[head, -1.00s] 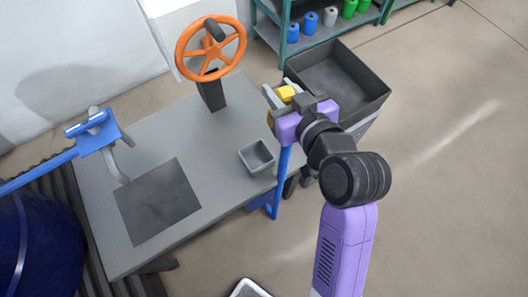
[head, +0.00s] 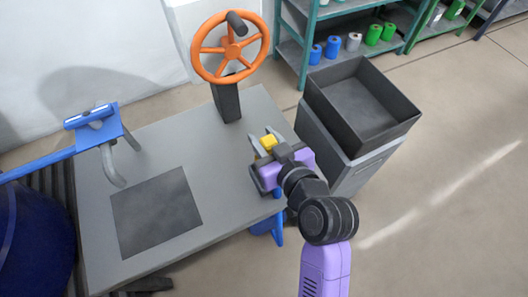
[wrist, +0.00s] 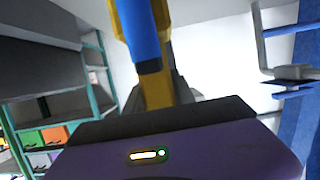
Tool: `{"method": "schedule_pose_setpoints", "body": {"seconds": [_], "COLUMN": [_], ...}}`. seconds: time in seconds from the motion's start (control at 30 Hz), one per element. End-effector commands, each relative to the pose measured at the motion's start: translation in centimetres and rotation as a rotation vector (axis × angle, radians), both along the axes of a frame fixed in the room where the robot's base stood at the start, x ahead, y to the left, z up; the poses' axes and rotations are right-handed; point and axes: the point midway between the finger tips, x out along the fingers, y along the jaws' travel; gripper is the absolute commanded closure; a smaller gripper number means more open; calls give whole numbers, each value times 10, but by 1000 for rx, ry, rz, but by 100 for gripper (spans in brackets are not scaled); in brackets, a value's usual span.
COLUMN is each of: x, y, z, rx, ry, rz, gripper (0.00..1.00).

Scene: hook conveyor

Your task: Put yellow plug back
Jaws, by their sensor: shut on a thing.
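The yellow plug (head: 268,142) shows as a small yellow block at the tip of my gripper (head: 266,149). My gripper is shut on it and holds it over the right part of the grey table, as seen in the head view. In the wrist view, a yellow piece (wrist: 155,92) with a blue part (wrist: 140,32) rises from between the jaws. The purple gripper body hides the lower end of the plug and the table below it. I cannot tell a socket for the plug in these views.
The grey table (head: 222,190) carries a dark square mat (head: 155,212). An orange handwheel (head: 231,50) on a dark post stands at its back. A blue hook hanger (head: 97,130) is at left. A black bin (head: 362,105) stands to the right. Shelves (head: 345,45) are behind.

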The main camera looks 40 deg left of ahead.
Motion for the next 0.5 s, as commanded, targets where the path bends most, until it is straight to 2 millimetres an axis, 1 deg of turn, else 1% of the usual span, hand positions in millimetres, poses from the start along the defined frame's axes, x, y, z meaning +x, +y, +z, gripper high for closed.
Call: {"method": "schedule_pose_setpoints", "body": {"seconds": [0.03, 0.17, 0.27, 0.4, 0.5], "x": [0, 0, 0, 0, 0], "y": [1, 1, 0, 1, 1], "z": [-6, -11, -20, -42, -52], "rx": [2, 2, 2, 1, 1], "ry": [0, -1, -1, 1, -1], "rz": [1, 1, 0, 1, 1], "gripper": [100, 100, 100, 100, 100]}}
